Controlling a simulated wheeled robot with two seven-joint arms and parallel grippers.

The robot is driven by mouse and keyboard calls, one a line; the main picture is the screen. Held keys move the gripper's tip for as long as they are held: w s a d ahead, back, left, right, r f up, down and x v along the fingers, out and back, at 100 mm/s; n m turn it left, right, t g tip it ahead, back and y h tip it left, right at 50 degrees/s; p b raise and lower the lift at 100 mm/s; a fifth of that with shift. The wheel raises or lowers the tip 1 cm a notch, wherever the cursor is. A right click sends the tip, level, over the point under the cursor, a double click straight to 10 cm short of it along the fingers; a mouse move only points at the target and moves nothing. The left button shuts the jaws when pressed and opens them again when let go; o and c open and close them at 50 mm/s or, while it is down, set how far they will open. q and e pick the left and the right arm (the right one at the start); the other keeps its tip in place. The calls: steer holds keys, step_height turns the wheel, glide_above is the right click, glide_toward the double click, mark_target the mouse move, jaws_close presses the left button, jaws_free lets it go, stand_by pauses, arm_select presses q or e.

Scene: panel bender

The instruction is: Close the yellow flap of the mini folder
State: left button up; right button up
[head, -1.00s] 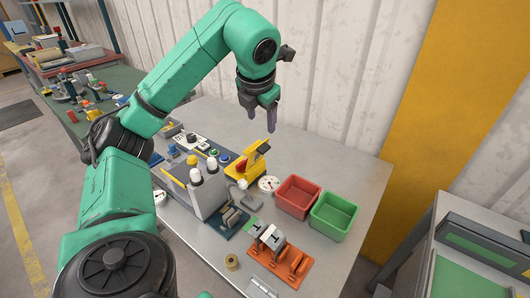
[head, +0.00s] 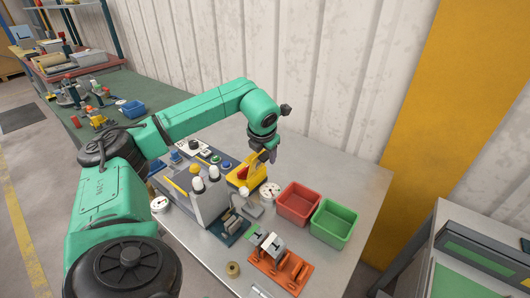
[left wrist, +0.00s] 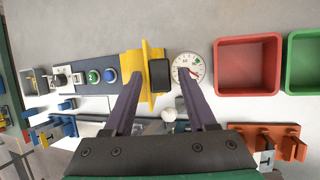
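The mini folder's yellow flap (head: 236,179) stands up from the far end of the grey fixture on the table, with a red part beside it. In the left wrist view the yellow flap (left wrist: 146,58) is seen from above, with a dark block against its right side. My left gripper (head: 268,155) is above and just behind the flap. In the left wrist view the gripper (left wrist: 159,74) is open, with the flap and block appearing between its two fingers. I cannot tell whether a finger touches it. My right gripper is not in view.
A round white dial (head: 270,192) is close to the flap. A red bin (head: 298,203) and a green bin (head: 334,222) stand to the right. A grey block with white knobs (head: 207,198) and an orange fixture (head: 281,268) stand nearer me. The table's back right is clear.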

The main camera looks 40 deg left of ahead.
arm_select(q)
jaws_close()
steer(key=shift+f, duration=0.1)
stand_by(1.1)
